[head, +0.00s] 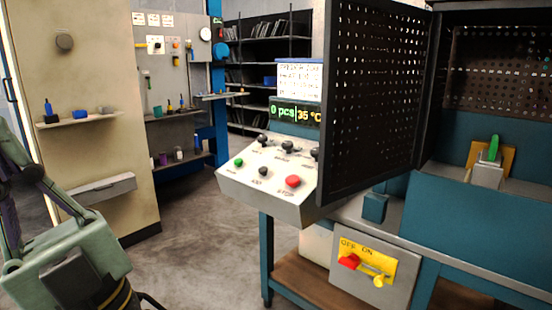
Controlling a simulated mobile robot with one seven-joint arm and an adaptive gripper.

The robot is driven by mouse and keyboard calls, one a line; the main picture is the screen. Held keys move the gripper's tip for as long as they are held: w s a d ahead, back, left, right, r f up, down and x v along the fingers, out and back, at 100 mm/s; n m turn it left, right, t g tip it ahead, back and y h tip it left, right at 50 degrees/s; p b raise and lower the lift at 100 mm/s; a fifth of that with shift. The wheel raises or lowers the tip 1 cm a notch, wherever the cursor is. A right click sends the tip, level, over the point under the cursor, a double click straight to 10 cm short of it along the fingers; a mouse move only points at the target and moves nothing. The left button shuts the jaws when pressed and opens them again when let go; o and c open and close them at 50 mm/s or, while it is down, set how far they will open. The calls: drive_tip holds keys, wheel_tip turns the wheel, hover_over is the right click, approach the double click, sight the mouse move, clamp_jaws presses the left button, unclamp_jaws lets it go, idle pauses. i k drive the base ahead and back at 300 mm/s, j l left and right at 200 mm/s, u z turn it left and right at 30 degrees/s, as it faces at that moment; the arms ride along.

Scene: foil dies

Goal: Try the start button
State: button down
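The sloped control panel (265,192) stands in the middle of the head view. A green button (239,162) sits at its left; the label under it is too small to read for sure. A black knob (263,171) and a red button (292,181) labelled STOP are in the same row. Several black knobs (288,147) form the row behind. The display (296,113) above reads "0 pcs" and "35 °C". Part of my arm shows at the lower left, well apart from the panel. My gripper's fingers are not in view.
A perforated door (375,100) stands open and hides the panel's right edge. Below, a yellow OFF/ON plate (352,246) carries a lever with a red part (348,262). A beige cabinet (85,150) stands left. The floor (190,240) between is clear.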

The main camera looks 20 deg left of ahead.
sight(237, 162)
drive_tip(key=i+j+z, duration=0.2)
drive_tip(key=j, duration=0.35)
drive_tip(key=j+z, duration=0.25)
drive_tip(key=j, duration=0.35)
drive_tip(key=i+j+z, duration=0.2)
drive_tip(key=j, duration=3.7)
